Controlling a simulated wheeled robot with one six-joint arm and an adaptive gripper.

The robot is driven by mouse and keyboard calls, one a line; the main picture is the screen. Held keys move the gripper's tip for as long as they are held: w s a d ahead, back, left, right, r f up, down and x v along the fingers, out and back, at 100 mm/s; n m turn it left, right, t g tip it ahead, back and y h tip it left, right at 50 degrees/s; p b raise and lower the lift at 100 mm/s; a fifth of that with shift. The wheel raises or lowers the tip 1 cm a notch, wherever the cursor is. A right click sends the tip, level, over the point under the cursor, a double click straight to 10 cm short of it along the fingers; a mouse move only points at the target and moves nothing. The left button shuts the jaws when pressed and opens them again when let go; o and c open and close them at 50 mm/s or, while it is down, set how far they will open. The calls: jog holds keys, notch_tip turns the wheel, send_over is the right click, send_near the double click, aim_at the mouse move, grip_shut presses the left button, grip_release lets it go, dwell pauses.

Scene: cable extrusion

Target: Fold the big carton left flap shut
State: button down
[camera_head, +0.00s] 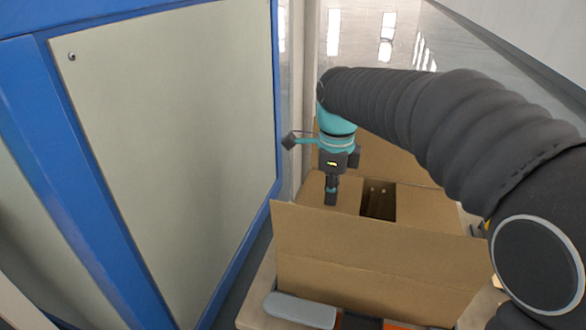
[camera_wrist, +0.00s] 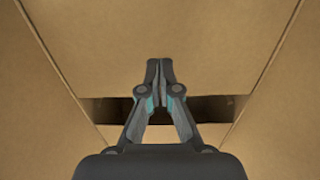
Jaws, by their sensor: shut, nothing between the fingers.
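The big carton (camera_head: 375,262) is brown cardboard and stands in the middle of the head view. Its left flap (camera_head: 312,192) lies folded inward, about level, over the left part of the top. The right flap (camera_head: 422,207) also lies inward, and a dark opening (camera_head: 379,208) shows between them. My gripper (camera_head: 331,203) points down over the left flap, its tips at or just above it; contact cannot be told. In the wrist view my gripper (camera_wrist: 160,62) is shut and empty, with cardboard and a dark gap (camera_wrist: 215,108) beneath it.
The carton's near flap (camera_head: 375,245) and far flap (camera_head: 385,155) stand raised. A blue-framed cabinet with a pale panel (camera_head: 170,120) rises close on the left. A grey object (camera_head: 300,310) lies on the table (camera_head: 258,300) before the carton.

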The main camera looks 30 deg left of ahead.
aim_at(330, 208)
notch_tip(330, 208, up, 5)
jog(key=p, duration=0.3)
jog(key=shift+r+p, duration=0.1)
jog(key=shift+p, duration=0.25)
jog(key=shift+r, duration=0.95)
